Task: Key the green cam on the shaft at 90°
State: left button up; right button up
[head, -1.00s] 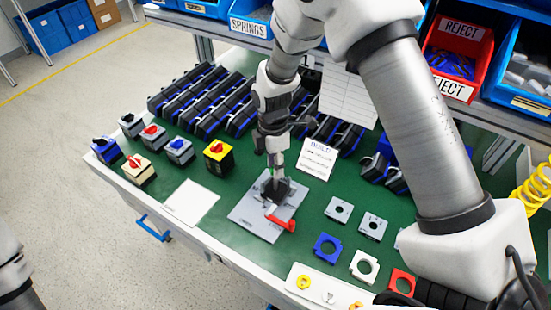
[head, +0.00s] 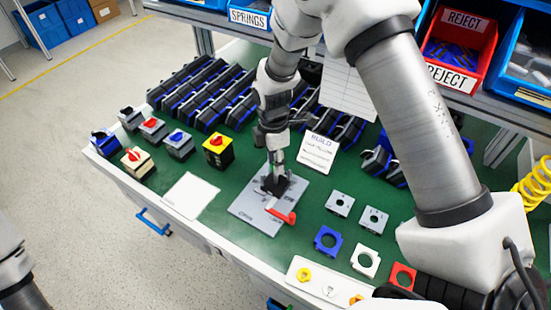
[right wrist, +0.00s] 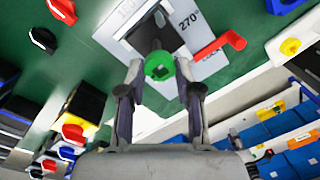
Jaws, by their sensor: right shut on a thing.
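The green cam (right wrist: 159,66), a round piece with a dark square hole, is between the fingertips of my right gripper (right wrist: 160,68) in the right wrist view. My right gripper (head: 277,178) is shut on it, over the dark block of the grey fixture plate (head: 250,214) in the head view. The plate has a red lever (head: 283,216), which also shows in the right wrist view (right wrist: 222,45) near a "270°" mark. My left gripper is out of view.
Finished switches, including a yellow one (head: 217,151), stand to the left. A white sheet (head: 190,195) lies left of the plate. Blue (head: 327,241), white (head: 364,262) and red (head: 403,276) square frames lie to the right. A build card (head: 318,151) stands behind.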

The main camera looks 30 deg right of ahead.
jog(key=shift+f, duration=0.6)
jog(key=o, duration=1)
jog(key=r, duration=0.8)
jog(key=w+r, duration=0.1)
jog(key=r, duration=0.3)
